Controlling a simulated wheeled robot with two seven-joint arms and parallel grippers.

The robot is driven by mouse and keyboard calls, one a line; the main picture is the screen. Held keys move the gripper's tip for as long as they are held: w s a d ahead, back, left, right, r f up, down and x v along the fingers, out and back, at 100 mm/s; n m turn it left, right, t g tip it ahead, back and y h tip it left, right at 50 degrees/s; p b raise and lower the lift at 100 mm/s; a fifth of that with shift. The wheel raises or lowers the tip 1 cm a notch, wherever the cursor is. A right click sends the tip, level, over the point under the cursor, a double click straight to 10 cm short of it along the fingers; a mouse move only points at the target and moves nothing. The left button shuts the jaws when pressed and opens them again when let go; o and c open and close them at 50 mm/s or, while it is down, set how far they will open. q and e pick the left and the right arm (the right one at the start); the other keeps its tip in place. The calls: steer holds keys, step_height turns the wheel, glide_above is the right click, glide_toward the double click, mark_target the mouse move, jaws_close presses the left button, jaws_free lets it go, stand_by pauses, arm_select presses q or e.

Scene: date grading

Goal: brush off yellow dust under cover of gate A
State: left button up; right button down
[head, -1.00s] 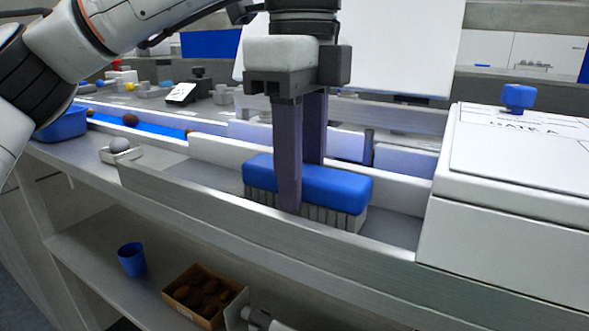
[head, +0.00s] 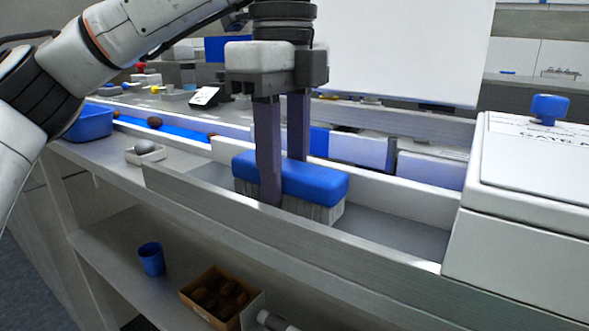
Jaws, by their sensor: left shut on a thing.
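My left gripper (head: 281,180) is shut on a blue brush (head: 318,183) with grey bristles. The brush sits bristles down inside the grey channel (head: 400,228), left of the gate cover. The white gate A cover (head: 525,235) stands closed at the right, with a label and a blue knob (head: 550,108) on top. I see no yellow dust in the open part of the channel; whatever lies under the cover is hidden. My right gripper is not in view.
A blue belt (head: 180,131) carries brown dates behind the channel. A blue bin (head: 90,122) and a small white tray with a grey ball (head: 145,148) stand at the left. A blue cup (head: 151,258) and a box of dates (head: 195,303) are on the lower shelf.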

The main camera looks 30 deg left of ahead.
mark_target(250, 155)
arm_select(q)
steer(key=shift+w+a+f+p, duration=0.1)
steer(key=shift+a+p, duration=0.35)
steer(key=shift+a, duration=0.9)
steer(key=shift+w+a+f+p, duration=0.1)
steer(key=shift+a+p, duration=0.3)
steer(key=shift+a, duration=0.95)
steer(key=shift+s+d+r, duration=0.1)
steer(key=shift+d+r, duration=0.05)
steer(key=shift+d, duration=1.3)
steer(key=shift+s+d+r, duration=0.1)
steer(key=shift+d, duration=1.3)
steer(key=shift+s+d+f, duration=0.15)
steer(key=shift+d, duration=1.2)
steer(key=shift+s+d+f, duration=0.1)
steer(key=shift+d, duration=1.2)
steer(key=shift+w+a, duration=0.1)
steer(key=shift+a, duration=0.95)
steer(key=shift+w+a+r, duration=0.1)
steer(key=shift+a+r, duration=0.05)
steer(key=shift+a, duration=0.75)
steer(key=shift+w+a+r, duration=0.1)
steer(key=shift+a, duration=0.75)
steer(key=shift+w+a+f+p, duration=0.1)
steer(key=shift+a+p, duration=0.25)
steer(key=shift+a, duration=0.85)
steer(key=shift+a+f+p, duration=0.1)
steer(key=shift+a+p, duration=0.2)
steer(key=shift+a, duration=1.2)
